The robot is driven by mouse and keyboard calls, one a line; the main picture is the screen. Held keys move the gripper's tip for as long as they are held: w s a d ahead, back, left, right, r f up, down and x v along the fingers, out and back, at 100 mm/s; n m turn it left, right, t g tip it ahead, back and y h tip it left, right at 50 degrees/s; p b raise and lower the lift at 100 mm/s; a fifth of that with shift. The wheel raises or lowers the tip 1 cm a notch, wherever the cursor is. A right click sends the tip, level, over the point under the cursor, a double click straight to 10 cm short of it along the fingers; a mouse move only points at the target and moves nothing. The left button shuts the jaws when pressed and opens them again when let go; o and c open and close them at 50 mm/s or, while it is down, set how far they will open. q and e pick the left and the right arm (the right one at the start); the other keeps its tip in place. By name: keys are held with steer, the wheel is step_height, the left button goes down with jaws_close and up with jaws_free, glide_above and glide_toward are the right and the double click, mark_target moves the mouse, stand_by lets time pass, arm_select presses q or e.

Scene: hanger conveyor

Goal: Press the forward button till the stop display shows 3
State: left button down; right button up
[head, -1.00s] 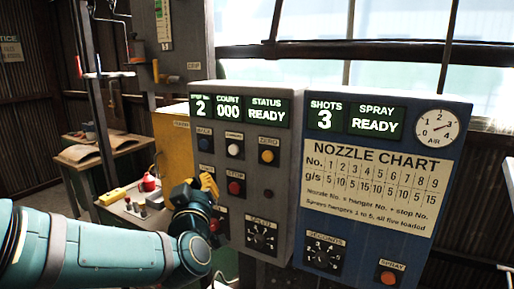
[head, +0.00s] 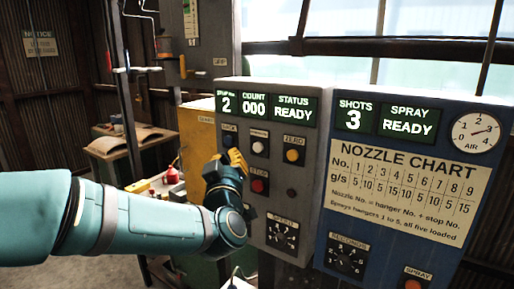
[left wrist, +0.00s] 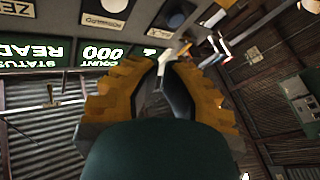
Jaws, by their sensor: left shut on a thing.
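The grey control panel (head: 303,225) stands ahead in the head view. Its stop display (head: 227,104) reads 2, count reads 000 and status reads READY. A blue button (head: 231,141) sits at upper left, a white button (head: 258,147) beside it, a yellow button (head: 292,155) under ZERO and a red button (head: 258,186) under STOP. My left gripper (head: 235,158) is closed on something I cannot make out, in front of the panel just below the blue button. Contact cannot be told. My arm hides the panel's lower left. My right gripper is out of view.
A blue spray panel (head: 330,213) adjoins on the right, showing 3 shots and READY. A yellow cabinet (head: 198,135) stands behind my left gripper. A bench with a red item (head: 172,175) lies behind my left arm.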

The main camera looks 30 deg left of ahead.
mark_target(257, 148)
arm_select(q)
steer(key=shift+w+d, duration=0.2)
steer(key=shift+w, duration=2.6)
steer(key=shift+w, duration=0.35)
